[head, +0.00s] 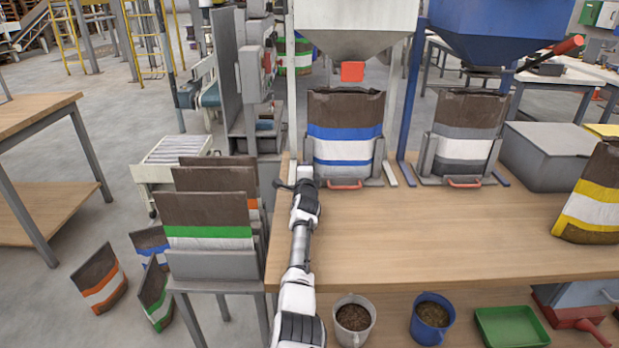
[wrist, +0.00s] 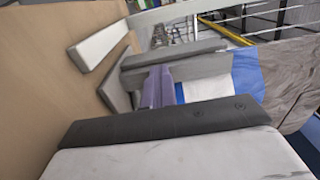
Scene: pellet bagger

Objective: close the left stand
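The left stand (head: 375,172) is a grey frame with side plates and a red handle (head: 345,184) at its front, on the wooden bench under the white hopper (head: 355,25). A brown bag (head: 345,115) with blue and white stripes stands upright in it. In the wrist view the bag's cloth (wrist: 275,75) shows at right, with grey stand bars (wrist: 175,50) beside it. My gripper (head: 296,184) is at the stand's left front edge, close to its left plate. Its fingers are small and partly hidden in the head view, so I cannot tell its opening or any contact.
The right stand (head: 490,168) holds a grey-striped bag (head: 465,110) under the blue hopper (head: 490,30). A grey box (head: 545,155) and a yellow-striped bag (head: 595,200) are at right. Several bags stand in a rack (head: 215,265) at left. The bench front (head: 430,235) is clear.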

